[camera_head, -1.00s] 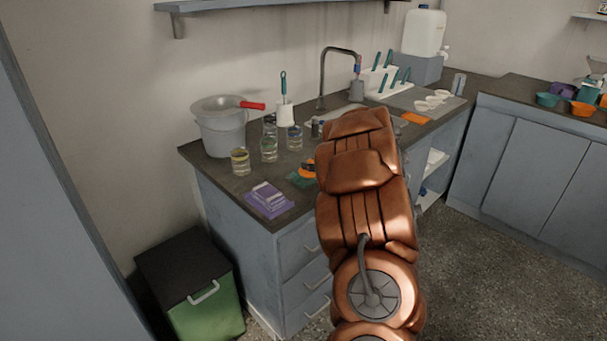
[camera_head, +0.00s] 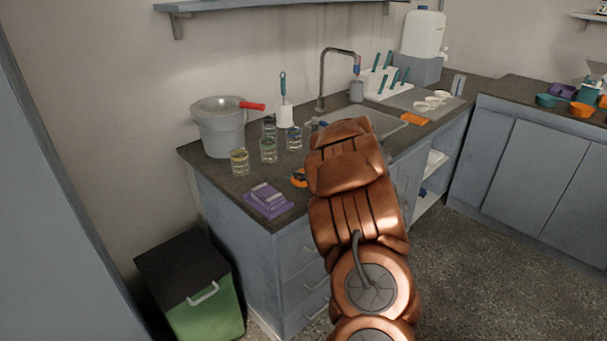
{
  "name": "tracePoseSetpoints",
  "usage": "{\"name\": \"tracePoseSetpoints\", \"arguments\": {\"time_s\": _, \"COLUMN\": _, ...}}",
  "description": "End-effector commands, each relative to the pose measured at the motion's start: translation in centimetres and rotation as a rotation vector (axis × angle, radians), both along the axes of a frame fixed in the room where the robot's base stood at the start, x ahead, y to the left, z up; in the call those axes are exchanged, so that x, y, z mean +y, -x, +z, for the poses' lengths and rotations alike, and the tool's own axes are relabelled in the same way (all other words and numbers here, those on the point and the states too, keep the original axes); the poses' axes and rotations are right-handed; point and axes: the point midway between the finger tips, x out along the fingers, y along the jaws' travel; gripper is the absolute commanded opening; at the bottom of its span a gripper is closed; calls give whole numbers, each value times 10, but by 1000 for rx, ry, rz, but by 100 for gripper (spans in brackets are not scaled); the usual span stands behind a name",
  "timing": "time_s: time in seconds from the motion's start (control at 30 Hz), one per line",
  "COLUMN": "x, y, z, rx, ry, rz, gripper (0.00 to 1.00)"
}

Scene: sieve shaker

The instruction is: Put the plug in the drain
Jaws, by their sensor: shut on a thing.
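The sink basin (camera_head: 372,122) is set into the dark worktop below the grey curved tap (camera_head: 322,78). Its right part shows; my copper-coloured arm covers its front left part. The drain is hidden from this view. I cannot make out the plug anywhere. My arm reaches forward over the worktop, with its far end in front of the sink's near left side. My gripper is hidden behind the arm, so its jaws and anything in them do not show.
Several glasses (camera_head: 239,162) and a grey bucket (camera_head: 221,132) with a red-handled tool stand left of the sink. A white rack (camera_head: 380,82) and an orange cloth (camera_head: 415,119) are at the right.

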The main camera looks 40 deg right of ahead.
Motion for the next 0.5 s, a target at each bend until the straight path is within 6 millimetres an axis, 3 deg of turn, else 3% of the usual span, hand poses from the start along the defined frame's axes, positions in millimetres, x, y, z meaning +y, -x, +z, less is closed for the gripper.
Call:
{"name": "tracePoseSetpoints", "arguments": {"time_s": 0.27, "x": 0, "y": 0, "z": -1, "rx": 0, "ry": 0, "rz": 0, "gripper": 49}}
{"name": "tracePoseSetpoints", "arguments": {"time_s": 0.5, "x": 0, "y": 0, "z": -1, "rx": 0, "ry": 0, "rz": 0, "gripper": 49}}
